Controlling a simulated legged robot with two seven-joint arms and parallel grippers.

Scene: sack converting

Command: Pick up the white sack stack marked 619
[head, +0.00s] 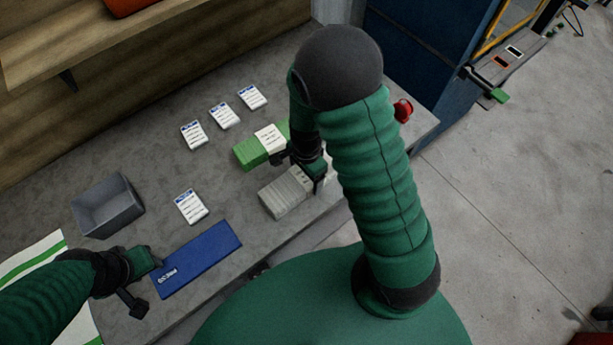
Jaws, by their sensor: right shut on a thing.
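A whitish-grey sack stack (283,196) lies near the front edge of the grey table; I cannot read a 619 on it. My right gripper (301,172) is shut on its far right end, and my arm hides part of the grip. The stack looks to be at table height; I cannot tell whether it touches the table. A green stack (250,153) with a white label (270,138) lies just behind it. My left gripper (143,282) is open and empty, its fingers apart, beside the left end of a blue press block (200,260).
Several white cards with blue headers, one of them in front (190,207), lie on the table (150,165). A grey open bin (107,205) stands at the left. A green-striped white sheet (35,262) lies front left. A red knob (403,110) is beyond my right arm.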

